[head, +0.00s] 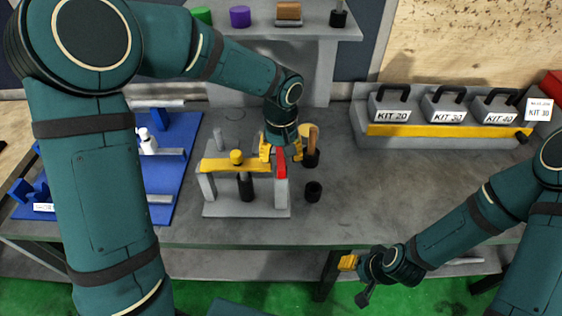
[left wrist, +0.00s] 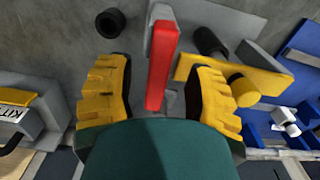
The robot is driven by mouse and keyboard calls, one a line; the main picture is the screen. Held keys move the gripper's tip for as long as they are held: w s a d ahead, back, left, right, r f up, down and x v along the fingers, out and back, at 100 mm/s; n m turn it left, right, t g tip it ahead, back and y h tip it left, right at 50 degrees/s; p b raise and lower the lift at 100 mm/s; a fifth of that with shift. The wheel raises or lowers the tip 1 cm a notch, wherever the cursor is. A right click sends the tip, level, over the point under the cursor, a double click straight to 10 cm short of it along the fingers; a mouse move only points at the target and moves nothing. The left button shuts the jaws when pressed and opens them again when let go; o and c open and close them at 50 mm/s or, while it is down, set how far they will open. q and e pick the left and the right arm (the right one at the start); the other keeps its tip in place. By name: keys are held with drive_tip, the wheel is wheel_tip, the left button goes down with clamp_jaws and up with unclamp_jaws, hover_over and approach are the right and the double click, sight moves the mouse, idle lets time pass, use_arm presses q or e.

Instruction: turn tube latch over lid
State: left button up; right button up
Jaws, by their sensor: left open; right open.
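The grey tube fixture (head: 247,211) stands on the bench with a yellow lid (head: 222,165) lying across its top. A yellow knob (head: 237,157) is on the lid, and a black tube (head: 246,187) stands below it. The red latch (head: 281,163) is at the lid's right end in the head view. My left gripper (head: 281,151) is open over this end. In the left wrist view the red latch (left wrist: 160,68) shows between its yellow fingers (left wrist: 155,100), with visible gaps on both sides. My right gripper (head: 356,277) is open and empty, off the bench's front edge.
A black ring-like cylinder (head: 313,191) and a wooden-handled tool in a black holder (head: 312,145) stand close right of the fixture. A blue mat (head: 178,192) with parts lies left. Kit boxes (head: 390,104) stand at the back right. The bench's right middle is clear.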

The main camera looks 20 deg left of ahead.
use_arm(q)
drive_tip(key=shift+f, duration=1.3)
clamp_jaws()
